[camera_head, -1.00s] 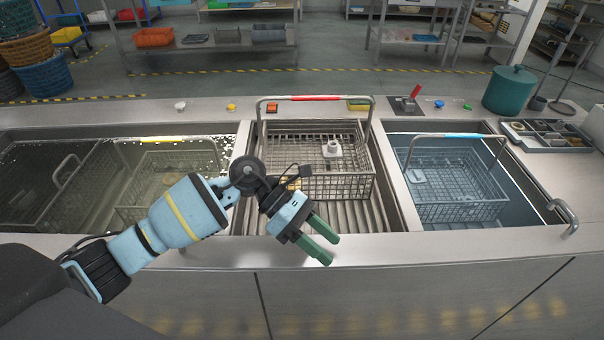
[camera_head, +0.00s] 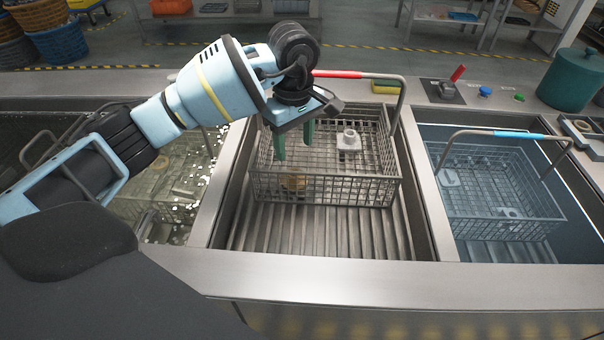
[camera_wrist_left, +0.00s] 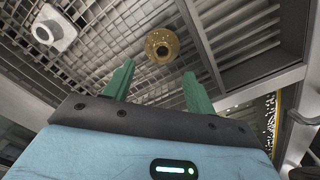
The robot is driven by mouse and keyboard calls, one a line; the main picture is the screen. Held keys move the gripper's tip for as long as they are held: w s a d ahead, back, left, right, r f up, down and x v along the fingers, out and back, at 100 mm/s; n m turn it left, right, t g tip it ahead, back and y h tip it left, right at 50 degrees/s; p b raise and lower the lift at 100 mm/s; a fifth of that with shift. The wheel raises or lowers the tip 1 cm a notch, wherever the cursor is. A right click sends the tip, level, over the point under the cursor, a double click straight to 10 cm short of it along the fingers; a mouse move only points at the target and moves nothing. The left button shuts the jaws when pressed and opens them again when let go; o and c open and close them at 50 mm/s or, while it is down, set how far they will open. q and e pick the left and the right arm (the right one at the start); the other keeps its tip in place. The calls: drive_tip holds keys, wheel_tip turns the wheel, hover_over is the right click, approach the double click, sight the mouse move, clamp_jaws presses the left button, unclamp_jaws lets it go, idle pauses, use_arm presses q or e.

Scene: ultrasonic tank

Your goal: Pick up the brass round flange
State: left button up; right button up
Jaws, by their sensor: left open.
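The brass round flange (camera_head: 293,183) lies in the wire basket (camera_head: 325,190) of the middle tank, close to the basket's front side and partly seen through its wires. In the left wrist view the flange (camera_wrist_left: 162,45) shows as a gold disc with a raised centre hub, ahead of and between the fingertips. My left gripper (camera_head: 294,142) points down over the basket, behind and above the flange in the head view. Its green fingers (camera_wrist_left: 158,78) are open and empty, apart from the flange. My right gripper is not in view.
A pale flanged part (camera_head: 349,140) sits in the same basket, to the right; it also shows in the wrist view (camera_wrist_left: 54,30). The basket's handle with a red grip (camera_head: 340,74) arches behind. A right tank holds another basket (camera_head: 500,190) with pale parts.

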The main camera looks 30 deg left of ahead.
sight(294, 169)
use_arm(q)
drive_tip(key=shift+f, duration=0.1)
drive_tip(key=shift+s+f, duration=0.2)
drive_tip(key=shift+f, duration=3.6)
clamp_jaws()
drive_tip(key=shift+r, duration=0.15)
wheel_tip(294, 169, up, 18)
drive_tip(key=p, duration=0.1)
